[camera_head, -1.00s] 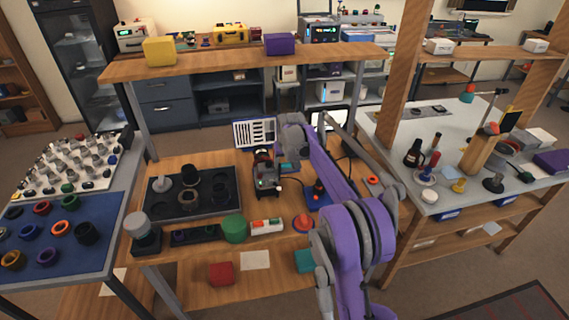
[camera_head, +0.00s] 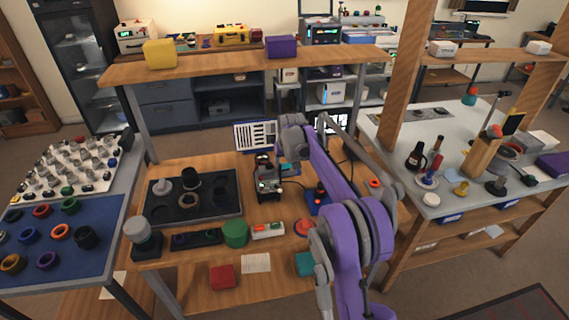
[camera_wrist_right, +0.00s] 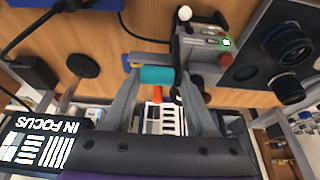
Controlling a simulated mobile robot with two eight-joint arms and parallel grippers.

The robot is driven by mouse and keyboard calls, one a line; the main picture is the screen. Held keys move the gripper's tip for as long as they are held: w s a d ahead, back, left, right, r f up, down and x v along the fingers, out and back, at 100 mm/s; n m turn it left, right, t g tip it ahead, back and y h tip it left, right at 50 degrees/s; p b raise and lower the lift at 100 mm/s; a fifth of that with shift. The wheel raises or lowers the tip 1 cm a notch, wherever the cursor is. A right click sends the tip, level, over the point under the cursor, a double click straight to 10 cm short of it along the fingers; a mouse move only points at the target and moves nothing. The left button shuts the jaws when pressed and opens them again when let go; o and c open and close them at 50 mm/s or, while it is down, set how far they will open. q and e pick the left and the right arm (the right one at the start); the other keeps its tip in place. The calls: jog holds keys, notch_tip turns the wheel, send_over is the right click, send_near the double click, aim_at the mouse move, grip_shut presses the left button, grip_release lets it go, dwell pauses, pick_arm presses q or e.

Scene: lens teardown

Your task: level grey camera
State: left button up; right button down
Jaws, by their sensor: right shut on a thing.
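My right gripper (camera_wrist_right: 158,102) reaches down at the back of the wooden bench. A teal cylinder (camera_wrist_right: 157,76) is between its fingers, and the jaws are shut on it. An orange piece (camera_wrist_right: 157,93) shows just below the cylinder in the wrist view. A grey-and-black device (camera_head: 268,183), likely the grey camera, stands upright on the bench left of the gripper. In the wrist view this device (camera_wrist_right: 199,50) has a green light and red knobs and lies right beside the cylinder. Whether cylinder and device are joined, I cannot tell. My left gripper is not in view.
A dark tray (camera_head: 230,211) with lens parts lies left of the device. A striped chart (camera_head: 255,136) stands behind it. The shelf (camera_head: 220,67) crosses above the bench.

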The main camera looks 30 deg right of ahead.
jog(key=shift+w+d, duration=0.1)
jog(key=shift+d, duration=0.3)
jog(key=shift+c, duration=2.2)
grip_release()
jog(key=shift+o, duration=0.4)
jog(key=shift+w+d+f, duration=0.15)
jog(key=shift+a, duration=0.25)
jog(key=d+v, duration=0.1)
jog(key=v, duration=1)
jog(key=shift+a, duration=0.5)
